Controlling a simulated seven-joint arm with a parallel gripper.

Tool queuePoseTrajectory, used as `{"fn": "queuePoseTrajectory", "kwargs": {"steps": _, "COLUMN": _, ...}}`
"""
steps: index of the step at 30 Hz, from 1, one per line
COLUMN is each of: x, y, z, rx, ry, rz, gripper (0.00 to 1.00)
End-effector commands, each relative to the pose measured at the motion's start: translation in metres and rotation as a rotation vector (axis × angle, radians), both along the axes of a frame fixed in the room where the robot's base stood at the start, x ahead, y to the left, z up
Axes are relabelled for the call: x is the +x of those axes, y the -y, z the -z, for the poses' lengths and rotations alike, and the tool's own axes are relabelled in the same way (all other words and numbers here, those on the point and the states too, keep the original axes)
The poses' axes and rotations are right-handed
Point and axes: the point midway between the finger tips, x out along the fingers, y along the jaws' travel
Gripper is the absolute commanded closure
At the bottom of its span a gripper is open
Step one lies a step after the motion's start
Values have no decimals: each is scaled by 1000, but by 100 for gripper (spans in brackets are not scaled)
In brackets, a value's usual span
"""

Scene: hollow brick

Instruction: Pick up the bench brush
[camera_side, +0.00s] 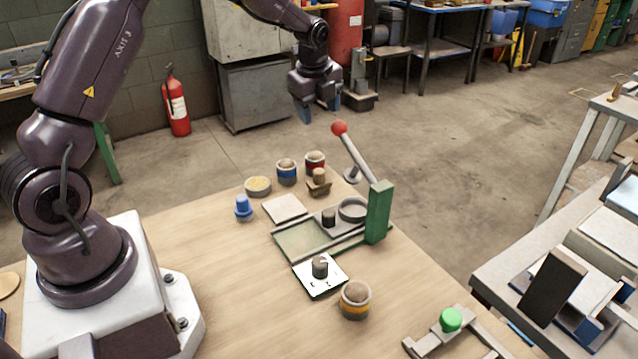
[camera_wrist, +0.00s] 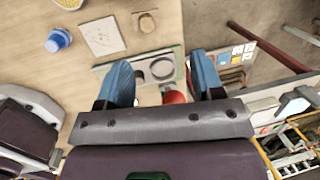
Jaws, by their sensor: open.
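The bench brush seems to be the small brown block with a rounded tan knob on top (camera_side: 318,182). It stands upright near the far edge of the wooden bench, and I also see it from above in the wrist view (camera_wrist: 146,22). My gripper (camera_side: 320,108) hangs in the air, well above and beyond the brush, near the red lever ball. In the wrist view my gripper (camera_wrist: 160,62) shows two blue fingers spread wide with nothing held. The brush lies ahead of the fingers, apart from them.
A green press fixture (camera_side: 379,212) with a red-ball lever (camera_side: 340,128) stands right of the brush. Close by are red-banded (camera_side: 315,160) and blue-banded (camera_side: 287,173) jars, a yellowish round tin (camera_side: 258,187), a blue piece (camera_side: 243,209) and a pale tile (camera_side: 285,209).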

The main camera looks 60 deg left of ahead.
Motion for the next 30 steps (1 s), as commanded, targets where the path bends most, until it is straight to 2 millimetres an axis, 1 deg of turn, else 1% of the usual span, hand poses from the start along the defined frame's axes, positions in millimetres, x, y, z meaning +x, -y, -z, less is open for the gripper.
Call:
{"fn": "queuePoseTrajectory", "kwargs": {"steps": 1, "x": 5, "y": -14, "z": 28, "rx": 8, "ry": -37, "rz": 72, "gripper": 39}}
{"fn": "queuePoseTrajectory", "kwargs": {"steps": 3, "x": 10, "y": -27, "z": 55, "rx": 18, "ry": -68, "rz": 168, "gripper": 39}}
{"fn": "queuePoseTrajectory", "kwargs": {"steps": 4, "x": 11, "y": -29, "z": 66, "rx": 15, "ry": -83, "rz": 202, "gripper": 39}}
{"fn": "queuePoseTrajectory", "kwargs": {"steps": 6, "x": 9, "y": -23, "z": 88, "rx": -22, "ry": -121, "rz": 242, "gripper": 39}}
{"fn": "queuePoseTrajectory", "kwargs": {"steps": 9, "x": 4, "y": -8, "z": 108, "rx": -84, "ry": -165, "rz": 252, "gripper": 39}}
{"fn": "queuePoseTrajectory", "kwargs": {"steps": 13, "x": 0, "y": 1, "z": 122, "rx": -117, "ry": -188, "rz": 255, "gripper": 39}}
{"fn": "queuePoseTrajectory", "kwargs": {"steps": 22, "x": 0, "y": 2, "z": 158, "rx": -120, "ry": -191, "rz": 253, "gripper": 39}}
{"fn": "queuePoseTrajectory", "kwargs": {"steps": 25, "x": 0, "y": 2, "z": 165, "rx": -119, "ry": -189, "rz": 253, "gripper": 39}}
{"fn": "queuePoseTrajectory", "kwargs": {"steps": 30, "x": 0, "y": 2, "z": 168, "rx": -118, "ry": -189, "rz": 253, "gripper": 39}}
